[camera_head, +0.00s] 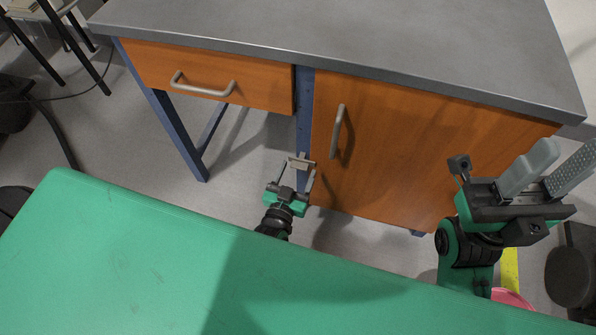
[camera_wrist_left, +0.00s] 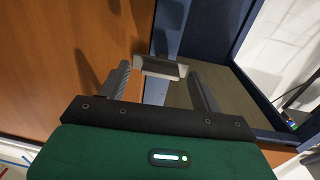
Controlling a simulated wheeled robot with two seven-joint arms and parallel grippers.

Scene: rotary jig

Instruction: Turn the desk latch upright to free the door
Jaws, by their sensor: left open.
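The metal latch (camera_head: 300,160) lies crosswise at the lower left edge of the orange cabinet door (camera_head: 400,150), over the blue desk post (camera_head: 304,110). In the left wrist view the latch (camera_wrist_left: 160,68) is a short silver bar, level across the picture, between the door and the post. My left gripper (camera_head: 298,169) is open, with its two fingers on either side of the latch; the left wrist view also shows its fingers (camera_wrist_left: 160,78) apart. I cannot tell whether they touch it. My right gripper (camera_head: 545,172) is open and empty at the right, away from the latch.
The door has a grey handle (camera_head: 337,132) near its left edge. A drawer (camera_head: 210,75) with its own handle is shut at the left. The grey desktop (camera_head: 350,35) is bare. A large green surface (camera_head: 120,250) fills the foreground. A pink object (camera_head: 512,298) shows at lower right.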

